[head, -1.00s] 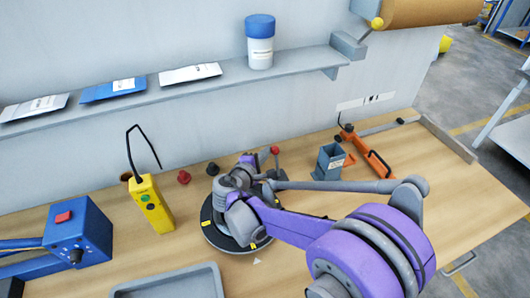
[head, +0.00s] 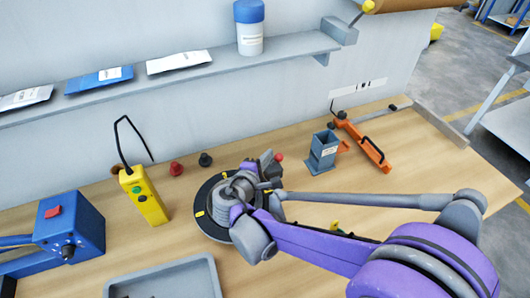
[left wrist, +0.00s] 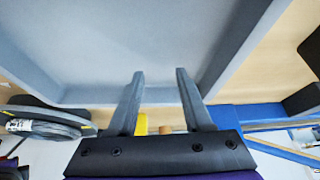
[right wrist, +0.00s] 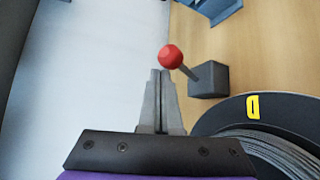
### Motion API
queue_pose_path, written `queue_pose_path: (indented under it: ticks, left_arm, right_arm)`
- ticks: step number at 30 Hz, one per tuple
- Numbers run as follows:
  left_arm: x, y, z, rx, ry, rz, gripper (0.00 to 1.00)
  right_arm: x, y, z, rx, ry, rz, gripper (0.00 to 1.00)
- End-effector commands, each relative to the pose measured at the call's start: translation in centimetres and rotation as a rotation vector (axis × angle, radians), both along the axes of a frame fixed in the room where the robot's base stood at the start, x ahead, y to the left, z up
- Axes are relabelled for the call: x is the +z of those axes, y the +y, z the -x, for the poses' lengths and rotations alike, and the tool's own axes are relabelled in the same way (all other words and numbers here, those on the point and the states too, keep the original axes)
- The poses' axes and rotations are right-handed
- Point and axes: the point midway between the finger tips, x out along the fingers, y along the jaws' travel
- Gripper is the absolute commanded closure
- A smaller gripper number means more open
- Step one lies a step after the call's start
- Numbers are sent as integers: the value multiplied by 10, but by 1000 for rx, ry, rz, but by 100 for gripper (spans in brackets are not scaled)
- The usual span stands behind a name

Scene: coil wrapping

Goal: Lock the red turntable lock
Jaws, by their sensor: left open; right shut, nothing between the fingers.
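The turntable lock has a red ball knob (right wrist: 171,57) on a thin grey lever from a dark grey block (right wrist: 208,80). The knob also shows in the head view (head: 279,157), at the back right of the black turntable (head: 208,221). My right gripper (right wrist: 160,74) is shut and empty, its tips just short of the knob in the right wrist view; contact cannot be told. My right arm hides part of the turntable in the head view. A grey wire coil (right wrist: 268,150) lies on the turntable. My left gripper (left wrist: 160,74) is open and empty, with a grey tray beyond it.
The grey tray (head: 208,268) is in front of the turntable. A yellow control box (head: 146,198) and a blue box (head: 70,228) stand at left. A blue-grey holder (head: 322,151) and an orange tool (head: 365,145) are right of the lock. A shelf (head: 200,68) runs along the wall.

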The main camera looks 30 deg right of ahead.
Motion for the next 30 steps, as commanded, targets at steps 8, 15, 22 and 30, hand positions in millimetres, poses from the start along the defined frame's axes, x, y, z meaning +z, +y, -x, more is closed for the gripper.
queue_pose_path:
  ticks: [8,15,22,30]
  left_arm:
    - [-4,0,1,0,2,0,50]
    - [-4,0,1,0,2,0,50]
    - [-4,0,1,0,2,0,50]
    - [-4,0,1,0,2,0,50]
  right_arm:
    - [-4,1,8,0,0,0,100]
    - [-4,1,10,0,0,0,100]
    - [-4,1,10,0,0,0,100]
    - [-2,7,13,2,1,0,100]
